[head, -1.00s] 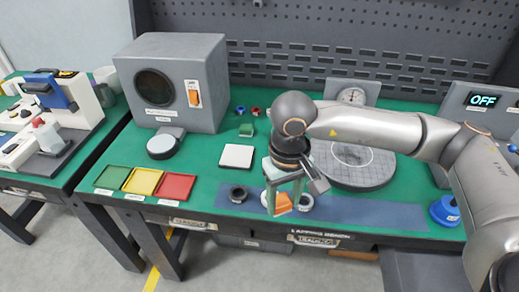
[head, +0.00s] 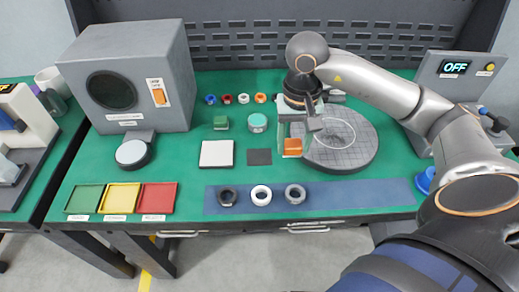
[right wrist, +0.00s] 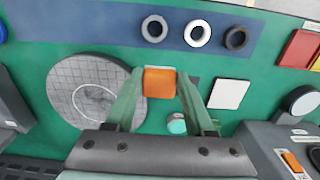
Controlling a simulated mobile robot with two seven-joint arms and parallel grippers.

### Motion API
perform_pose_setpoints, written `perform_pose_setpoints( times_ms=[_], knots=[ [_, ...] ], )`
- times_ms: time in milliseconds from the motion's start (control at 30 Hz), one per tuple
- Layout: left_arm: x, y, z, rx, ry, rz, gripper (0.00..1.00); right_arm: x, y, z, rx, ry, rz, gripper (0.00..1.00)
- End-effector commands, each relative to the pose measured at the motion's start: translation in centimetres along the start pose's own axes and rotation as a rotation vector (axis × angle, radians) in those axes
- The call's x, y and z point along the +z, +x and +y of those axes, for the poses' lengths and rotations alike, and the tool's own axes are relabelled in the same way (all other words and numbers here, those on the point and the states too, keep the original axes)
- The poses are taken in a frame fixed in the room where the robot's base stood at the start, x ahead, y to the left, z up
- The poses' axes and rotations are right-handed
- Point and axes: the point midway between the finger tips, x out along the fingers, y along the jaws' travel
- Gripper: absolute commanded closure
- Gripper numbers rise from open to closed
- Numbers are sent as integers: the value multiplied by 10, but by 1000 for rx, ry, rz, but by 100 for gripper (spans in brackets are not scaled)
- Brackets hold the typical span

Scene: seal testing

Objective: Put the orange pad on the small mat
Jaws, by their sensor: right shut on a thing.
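The orange pad (head: 292,146) is between the fingers of my right gripper (head: 294,144), which is shut on it. In the right wrist view the pad (right wrist: 160,82) sits between the two pale green fingertips (right wrist: 158,78). In the head view it shows just right of the small dark mat (head: 259,157), near the round grid plate. The mat is bare; in the right wrist view one finger partly hides it (right wrist: 194,83). How high the pad is above the table is hard to tell. My left gripper is not in view.
A white square (head: 217,153) lies left of the mat, a teal round jar (head: 257,123) behind it. The round grid plate (head: 345,150) is to the right. Several rings lie on the blue strip (head: 375,192) in front. Green, yellow and red trays (head: 157,197) are front left.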

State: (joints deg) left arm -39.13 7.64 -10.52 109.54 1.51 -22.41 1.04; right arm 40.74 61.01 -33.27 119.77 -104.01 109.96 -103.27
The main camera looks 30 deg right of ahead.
Motion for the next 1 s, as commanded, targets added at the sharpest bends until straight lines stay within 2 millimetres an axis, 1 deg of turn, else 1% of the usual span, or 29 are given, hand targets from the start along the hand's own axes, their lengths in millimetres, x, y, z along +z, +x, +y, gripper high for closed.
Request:
perform_pose_setpoints(
  times_ms=[33, 233, 400, 500, 733, 900, 1000],
  knots=[
    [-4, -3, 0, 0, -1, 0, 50, -8, 3, -11, -3, 0, -5, 100],
    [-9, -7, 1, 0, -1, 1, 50, -41, 23, -40, -3, 0, -3, 100],
    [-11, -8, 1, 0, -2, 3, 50, -62, 57, -57, 0, 0, -5, 100],
    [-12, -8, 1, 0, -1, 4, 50, -70, 70, -63, 0, -1, -2, 100],
    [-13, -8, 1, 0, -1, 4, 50, -79, 84, -71, 0, -2, -1, 100],
    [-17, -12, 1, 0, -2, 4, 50, -78, 107, -71, 1, -2, -4, 100],
    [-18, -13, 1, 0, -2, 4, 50, -79, 115, -71, 1, -2, -1, 100]
  ],
)
